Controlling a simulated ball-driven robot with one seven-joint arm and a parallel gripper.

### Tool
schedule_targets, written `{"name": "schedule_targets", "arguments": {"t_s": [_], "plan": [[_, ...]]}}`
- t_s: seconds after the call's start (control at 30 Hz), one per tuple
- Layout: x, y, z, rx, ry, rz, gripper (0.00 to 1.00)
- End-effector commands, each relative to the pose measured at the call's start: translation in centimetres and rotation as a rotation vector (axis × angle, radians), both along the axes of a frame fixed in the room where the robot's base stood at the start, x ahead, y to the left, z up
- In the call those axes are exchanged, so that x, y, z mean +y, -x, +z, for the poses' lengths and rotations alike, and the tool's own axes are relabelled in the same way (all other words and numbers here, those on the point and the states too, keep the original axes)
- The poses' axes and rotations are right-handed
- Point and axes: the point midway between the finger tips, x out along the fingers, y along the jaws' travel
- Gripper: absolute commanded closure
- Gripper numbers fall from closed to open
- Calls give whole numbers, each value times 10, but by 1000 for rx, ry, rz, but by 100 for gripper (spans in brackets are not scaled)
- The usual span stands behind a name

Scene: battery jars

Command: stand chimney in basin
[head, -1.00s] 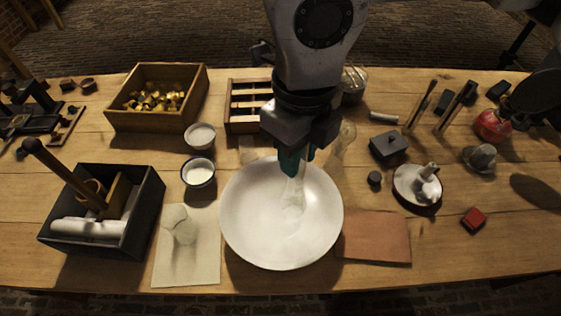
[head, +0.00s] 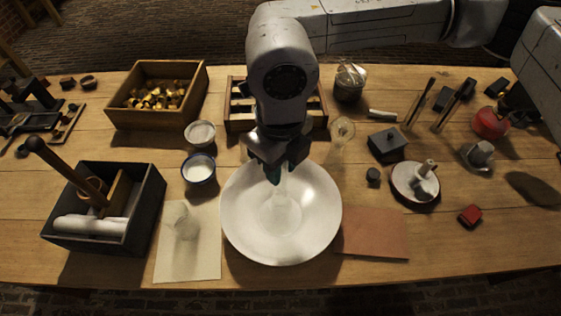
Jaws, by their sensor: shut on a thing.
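The white basin (head: 240,235) stands on the table's front middle. My gripper (head: 279,172) is over the basin's back half, shut on the clear glass chimney (head: 281,192). The chimney hangs down from the fingers inside the basin's outline and looks about upright. Its glass is faint against the white bowl. I cannot tell whether its lower end touches the basin floor. My gripper hides its upper part.
A clear glass piece (head: 342,131) lies behind the basin to the right. Another glass (head: 186,224) stands on the pale sheet (head: 188,262) at left. Two small bowls (head: 199,170) (head: 200,134) stand near the basin's back left. A brown sheet (head: 373,235) lies at right.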

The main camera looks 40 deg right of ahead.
Motion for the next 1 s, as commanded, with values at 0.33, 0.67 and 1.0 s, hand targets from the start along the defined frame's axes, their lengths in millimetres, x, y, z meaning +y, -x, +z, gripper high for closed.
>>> {"name": "schedule_targets", "arguments": {"t_s": [0.33,0.67,1.0], "plan": [[0,0,-3,0,0,0,52],[0,0,-1,0,0,0,46],[-1,-1,42,-3,2,-1,46]]}}
